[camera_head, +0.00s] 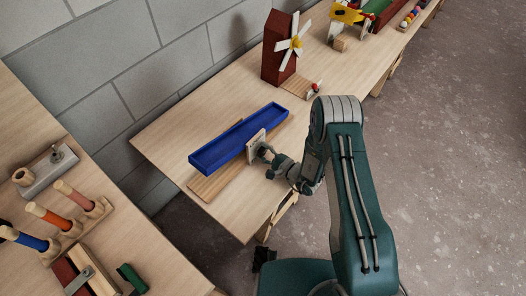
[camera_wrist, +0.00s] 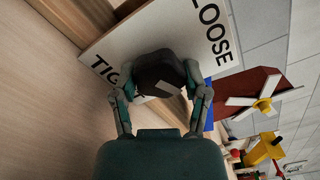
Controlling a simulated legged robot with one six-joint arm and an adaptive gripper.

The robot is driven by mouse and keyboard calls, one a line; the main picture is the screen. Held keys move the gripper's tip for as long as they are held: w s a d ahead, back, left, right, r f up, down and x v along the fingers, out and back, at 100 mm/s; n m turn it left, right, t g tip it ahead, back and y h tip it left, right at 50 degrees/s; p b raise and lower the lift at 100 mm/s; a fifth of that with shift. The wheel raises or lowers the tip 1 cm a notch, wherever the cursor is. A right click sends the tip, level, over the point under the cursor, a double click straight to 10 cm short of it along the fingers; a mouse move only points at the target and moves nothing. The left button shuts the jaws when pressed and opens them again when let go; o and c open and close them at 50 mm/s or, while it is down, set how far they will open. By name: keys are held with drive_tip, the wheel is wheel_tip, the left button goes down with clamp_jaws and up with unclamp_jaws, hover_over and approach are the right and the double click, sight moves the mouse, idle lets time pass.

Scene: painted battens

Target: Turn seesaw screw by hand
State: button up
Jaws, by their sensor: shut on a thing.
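The seesaw is a long blue trough (camera_head: 238,138) over a flat wooden base (camera_head: 215,183) on the table. It sits at a slant in the picture. A pale upright plate (camera_head: 254,148) stands at its near side. In the wrist view the plate (camera_wrist: 185,25) bears the letters "LOOSE", and "TIG" with the rest hidden. A dark round screw knob (camera_wrist: 155,68) with a pale mark sits on the plate. My gripper (camera_head: 268,160) reaches in from the right, its fingers shut around the knob, one on each side. The fingers partly cover the knob's edge.
A red windmill (camera_head: 281,50) with white sails stands farther back on the same table (camera_head: 165,135). Several painted toys lie beyond it. A nearer table at left holds coloured pegs (camera_head: 47,216) and blocks. A grey block wall runs behind.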

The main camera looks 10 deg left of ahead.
drive_tip(key=n, duration=0.4)
drive_tip(key=shift+s+f+n, duration=0.1)
drive_tip(key=shift+f+n, duration=0.05)
drive_tip(key=shift+n, duration=0.15)
idle(0.5)
drive_tip(key=o, duration=1.2)
drive_tip(key=shift+c, duration=0.2)
drive_tip(key=shift+s+d, duration=0.1)
drive_tip(key=shift+d, duration=0.25)
drive_tip(key=v, duration=1.1)
drive_tip(key=shift+s, duration=0.15)
